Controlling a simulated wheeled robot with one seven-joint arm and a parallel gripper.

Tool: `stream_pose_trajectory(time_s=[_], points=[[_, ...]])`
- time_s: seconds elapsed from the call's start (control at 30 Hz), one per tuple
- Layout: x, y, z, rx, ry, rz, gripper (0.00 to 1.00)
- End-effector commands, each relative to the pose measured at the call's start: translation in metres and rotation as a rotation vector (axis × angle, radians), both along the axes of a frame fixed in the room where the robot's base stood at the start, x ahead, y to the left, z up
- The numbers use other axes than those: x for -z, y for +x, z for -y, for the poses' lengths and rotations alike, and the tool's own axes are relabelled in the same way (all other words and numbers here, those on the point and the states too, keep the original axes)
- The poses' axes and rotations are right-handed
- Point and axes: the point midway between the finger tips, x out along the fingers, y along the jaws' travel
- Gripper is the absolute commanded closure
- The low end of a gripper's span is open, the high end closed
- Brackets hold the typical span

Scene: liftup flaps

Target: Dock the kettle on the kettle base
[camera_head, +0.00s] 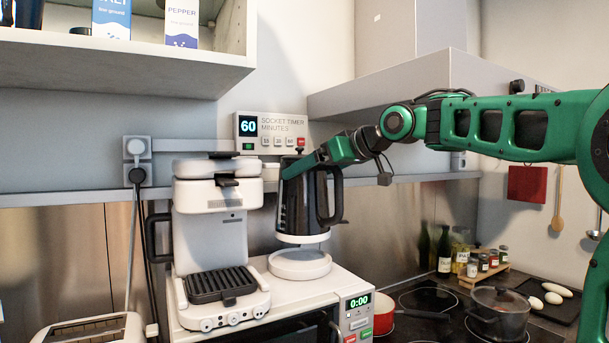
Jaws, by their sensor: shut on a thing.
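The kettle (296,207) is black with a pale bottom ring and a black handle on its right side. It is upright and hangs a little above the round white kettle base (300,264), with a visible gap between them. The base sits on top of the white microwave (350,291). My gripper (303,168) reaches in from the right and is shut on the kettle near its top. The fingertips are partly hidden against the dark kettle, so the exact grip point cannot be told.
A white coffee machine (222,240) stands close left of the base. A socket timer (270,132) reading 60 is on the wall behind. An open cabinet (130,60) hangs upper left.

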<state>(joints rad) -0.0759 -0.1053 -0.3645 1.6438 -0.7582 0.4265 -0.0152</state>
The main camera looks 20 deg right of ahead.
Motion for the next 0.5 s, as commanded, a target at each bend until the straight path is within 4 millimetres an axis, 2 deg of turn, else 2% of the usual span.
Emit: stream_pose_trajectory(time_s=[0.2,0.5], points=[[0.012,0.0,-0.012,-0.016,0.001,0.005,0.68],[0.037,0.0,-0.017,-0.021,0.002,0.004,0.68]])
